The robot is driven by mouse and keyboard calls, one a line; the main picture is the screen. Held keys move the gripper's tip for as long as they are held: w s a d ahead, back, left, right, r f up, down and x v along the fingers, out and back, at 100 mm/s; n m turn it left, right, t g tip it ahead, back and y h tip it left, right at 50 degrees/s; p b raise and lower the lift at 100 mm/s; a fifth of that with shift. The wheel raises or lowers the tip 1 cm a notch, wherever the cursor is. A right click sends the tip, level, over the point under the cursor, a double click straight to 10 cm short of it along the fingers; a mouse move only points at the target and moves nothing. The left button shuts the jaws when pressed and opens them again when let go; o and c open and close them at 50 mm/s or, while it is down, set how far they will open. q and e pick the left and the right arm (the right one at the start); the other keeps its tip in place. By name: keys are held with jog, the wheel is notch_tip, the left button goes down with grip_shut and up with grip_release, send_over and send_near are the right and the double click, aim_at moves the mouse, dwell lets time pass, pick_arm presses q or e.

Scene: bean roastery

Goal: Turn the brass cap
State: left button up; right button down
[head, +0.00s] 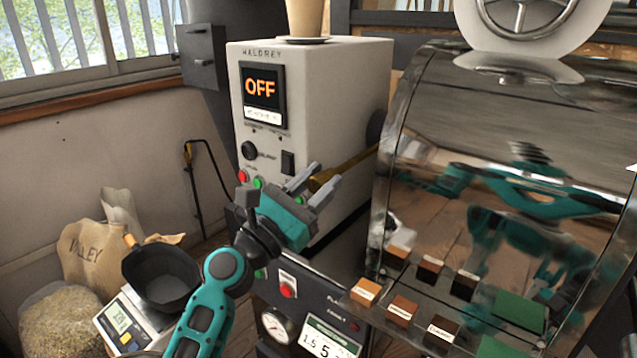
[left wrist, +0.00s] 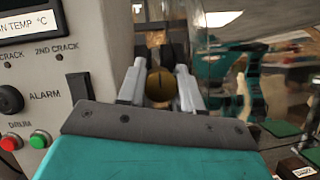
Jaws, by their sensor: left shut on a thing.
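The brass cap (left wrist: 160,86) shows as a round, dark golden end between my fingers in the left wrist view. In the head view its brass body (head: 350,166) runs from my left gripper (head: 312,182) toward the dark fitting at the shiny drum's left side. My left gripper's two grey fingers are shut on it, one on each side; the gripper also shows in the left wrist view (left wrist: 160,92). The fingers hide part of the cap. I cannot tell how far it is turned. My right gripper is not in view.
The white control box (head: 300,130) with an OFF display stands close behind the gripper. The shiny drum (head: 500,130) is at the right, reflecting teal arm parts. Labelled sample blocks (head: 400,312) lie at the lower right. A black bowl (head: 160,280) sits on a scale at the left.

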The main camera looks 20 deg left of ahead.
pick_arm(q)
jog(key=shift+f+m, duration=0.15)
jog(key=shift+m, duration=0.15)
jog(key=m+g+h+b, duration=0.1)
jog(key=m, duration=0.1)
jog(key=shift+f+m, duration=0.1)
jog(key=shift+m, duration=0.2)
jog(key=m+g+h, duration=0.1)
jog(key=m, duration=0.2)
jog(key=shift+g, duration=0.3)
jog(key=m+g, duration=0.1)
jog(key=m, duration=0.2)
jog(key=shift+m+h+b, duration=0.3)
jog(key=shift+m+h, duration=0.1)
jog(key=shift+a+m+g, duration=0.1)
jog(key=shift+m+g, duration=0.5)
jog(key=shift+m, duration=0.5)
jog(key=m, duration=0.1)
jog(key=m+g+p, duration=0.1)
jog(key=m, duration=0.1)
jog(key=shift+r+m+g+p, duration=0.25)
jog(key=shift+m+g+p, duration=0.05)
jog(key=shift+m, duration=0.1)
jog(key=shift+m+g+y+p, duration=0.35)
jog(key=shift+m+p, duration=0.45)
jog(key=shift+m, duration=0.3)
jog(key=shift+m+g+y+p, duration=0.35)
jog(key=shift+m+p, duration=0.45)
jog(key=shift+m, duration=0.3)
jog(key=shift+w, duration=0.1)
